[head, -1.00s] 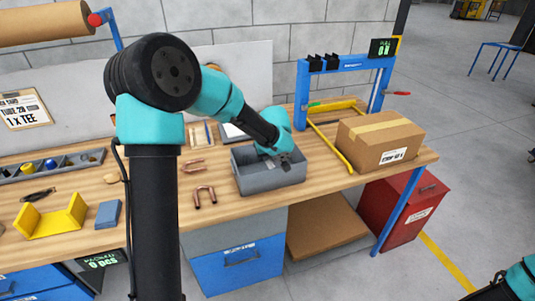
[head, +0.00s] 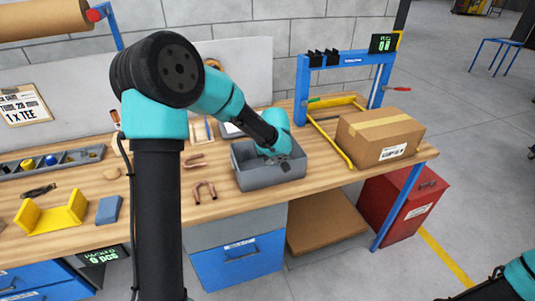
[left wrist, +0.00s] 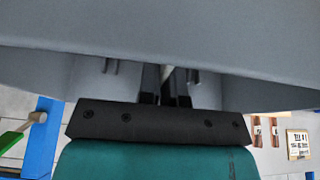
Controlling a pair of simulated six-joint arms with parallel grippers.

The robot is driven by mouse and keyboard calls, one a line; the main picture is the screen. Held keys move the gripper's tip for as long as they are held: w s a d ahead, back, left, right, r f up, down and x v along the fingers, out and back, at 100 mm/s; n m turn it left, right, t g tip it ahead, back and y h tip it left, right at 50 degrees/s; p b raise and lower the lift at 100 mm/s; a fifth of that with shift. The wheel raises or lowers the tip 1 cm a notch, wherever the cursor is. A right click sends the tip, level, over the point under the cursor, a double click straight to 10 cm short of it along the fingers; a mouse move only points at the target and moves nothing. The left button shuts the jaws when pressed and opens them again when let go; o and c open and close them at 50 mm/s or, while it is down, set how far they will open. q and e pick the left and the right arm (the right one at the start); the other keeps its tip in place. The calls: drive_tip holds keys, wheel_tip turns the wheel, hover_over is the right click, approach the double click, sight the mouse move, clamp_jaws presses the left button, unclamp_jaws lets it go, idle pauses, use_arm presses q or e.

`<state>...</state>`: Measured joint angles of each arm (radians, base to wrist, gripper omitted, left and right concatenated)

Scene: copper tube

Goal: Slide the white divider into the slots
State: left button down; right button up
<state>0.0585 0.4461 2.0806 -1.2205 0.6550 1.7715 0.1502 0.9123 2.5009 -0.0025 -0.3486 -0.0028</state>
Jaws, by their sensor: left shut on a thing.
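My left gripper (head: 277,157) reaches down inside the grey bin (head: 266,178) on the workbench. In the left wrist view its two dark fingers (left wrist: 166,98) are shut on a thin pale piece, the white divider (left wrist: 167,72). Only a narrow edge of the divider shows between the fingers. In the head view the gripper and the bin wall hide it. The bin's grey wall (left wrist: 160,35) fills the upper wrist view, with short vertical ribs on its inner side. Whether the divider sits in the slots cannot be told. A small dark tip at the right edge may be my right gripper (head: 531,152).
A cardboard box (head: 378,140) stands right of the bin, by a blue frame (head: 345,62) with a yellow bar. Copper pieces (head: 204,190) lie left of the bin. A yellow bracket (head: 52,216) and blue block (head: 108,210) lie farther left.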

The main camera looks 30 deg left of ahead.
use_arm(q)
drive_tip(key=shift+f, duration=1.4)
drive_tip(key=c, duration=1.2)
unclamp_jaws()
drive_tip(key=v, duration=1.7)
drive_tip(key=shift+r, duration=0.2)
drive_tip(key=shift+d+f, duration=0.1)
